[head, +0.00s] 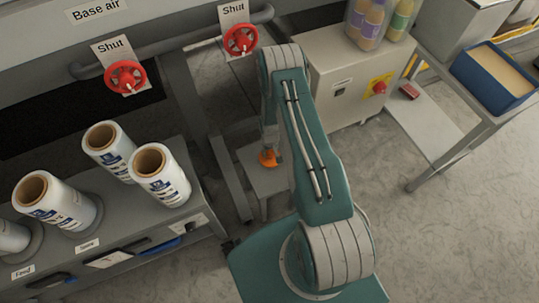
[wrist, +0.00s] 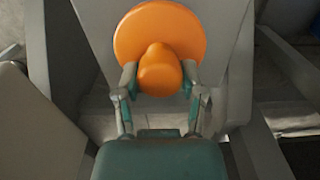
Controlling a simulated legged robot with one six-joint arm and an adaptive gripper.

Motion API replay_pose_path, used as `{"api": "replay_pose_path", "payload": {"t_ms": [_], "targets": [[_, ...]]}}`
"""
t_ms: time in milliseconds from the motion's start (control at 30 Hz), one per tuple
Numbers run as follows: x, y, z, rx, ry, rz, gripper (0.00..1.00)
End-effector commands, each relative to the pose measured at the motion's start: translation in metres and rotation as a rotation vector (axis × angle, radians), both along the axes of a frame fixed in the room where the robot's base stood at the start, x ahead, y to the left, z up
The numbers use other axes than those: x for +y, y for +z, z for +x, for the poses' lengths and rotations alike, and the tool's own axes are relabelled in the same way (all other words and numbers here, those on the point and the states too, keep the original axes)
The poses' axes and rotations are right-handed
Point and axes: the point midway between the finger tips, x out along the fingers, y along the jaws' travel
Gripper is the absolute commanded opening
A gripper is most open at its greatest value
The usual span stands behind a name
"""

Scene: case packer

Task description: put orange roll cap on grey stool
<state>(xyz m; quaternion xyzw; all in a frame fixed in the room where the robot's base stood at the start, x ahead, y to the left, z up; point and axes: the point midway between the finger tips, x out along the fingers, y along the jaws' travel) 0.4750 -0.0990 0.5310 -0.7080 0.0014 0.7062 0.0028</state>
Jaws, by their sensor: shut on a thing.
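The orange roll cap (head: 267,158), a round disc with a knob, is small and partly hidden by my arm in the head view. It shows large in the wrist view (wrist: 160,35). My gripper (wrist: 160,80) is shut on the knob, one finger on each side. The grey stool (head: 258,184) stands on the floor below my arm. The cap is over its seat; I cannot tell whether it touches. In the wrist view, a grey surface lies behind the cap.
A bench (head: 110,235) with several film rolls stands at left. Red valve wheels (head: 126,77) and (head: 240,40) are on the pipe behind. A beige cabinet (head: 345,85) with bottles stands at the back right. A table with a blue bin (head: 492,80) is at right. The right floor is clear.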

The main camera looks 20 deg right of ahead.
Motion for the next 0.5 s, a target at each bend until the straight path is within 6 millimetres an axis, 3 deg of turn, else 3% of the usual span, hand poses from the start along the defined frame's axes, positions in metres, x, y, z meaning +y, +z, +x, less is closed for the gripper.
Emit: {"api": "replay_pose_path", "payload": {"t_ms": [200, 500], "targets": [[0.002, -0.027, -0.002, 0.003, 0.001, 0.001, 0.00], [0.002, -0.028, -0.001, 0.002, 0.001, 0.000, 0.00]]}}
